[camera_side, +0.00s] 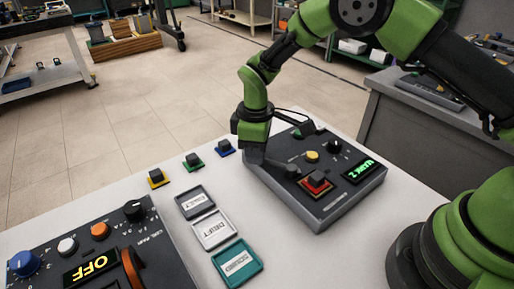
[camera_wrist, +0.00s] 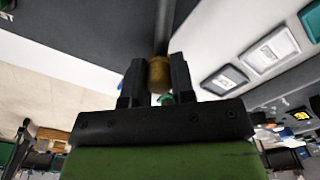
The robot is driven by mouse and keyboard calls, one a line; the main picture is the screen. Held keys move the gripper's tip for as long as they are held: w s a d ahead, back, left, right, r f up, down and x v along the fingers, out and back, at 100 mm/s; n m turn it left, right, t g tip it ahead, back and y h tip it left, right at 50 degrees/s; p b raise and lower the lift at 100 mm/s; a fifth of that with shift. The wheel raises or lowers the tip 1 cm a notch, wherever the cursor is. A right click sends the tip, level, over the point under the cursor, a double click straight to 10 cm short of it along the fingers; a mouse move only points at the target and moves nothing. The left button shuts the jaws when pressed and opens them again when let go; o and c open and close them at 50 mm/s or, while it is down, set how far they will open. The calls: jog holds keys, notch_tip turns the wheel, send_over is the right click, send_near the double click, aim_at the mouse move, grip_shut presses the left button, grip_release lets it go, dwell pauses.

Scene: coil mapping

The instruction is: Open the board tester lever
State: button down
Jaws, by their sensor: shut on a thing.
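The board tester (camera_side: 330,203) is a dark grey box on the white table, with a lit green display (camera_side: 358,170), a yellow button (camera_side: 312,156) and a black knob (camera_side: 334,146). A black block (camera_side: 317,179) sits on its red square socket. My gripper (camera_side: 257,152) is low at the tester's left edge. In the wrist view, my gripper (camera_wrist: 156,78) has its two black fingers shut on the brownish lever knob (camera_wrist: 158,72). A dark lever bar (camera_wrist: 166,25) runs up from that knob. In the side view my gripper hides most of the lever.
Three labelled trays, grey (camera_side: 194,202), white (camera_side: 214,230) and teal (camera_side: 237,262), lie left of the tester. Black cubes on yellow (camera_side: 158,178), green (camera_side: 194,164) and blue (camera_side: 225,148) pads stand behind them. Another control box (camera_side: 85,250) reading OFF is at lower left.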

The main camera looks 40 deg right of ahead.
dwell(0.3)
jog(key=c, duration=1)
grip_release()
jog(key=shift+o, duration=0.2)
jog(key=shift+r, duration=0.1)
notch_tip(320, 180, up, 10)
jog(key=shift+f, duration=0.15)
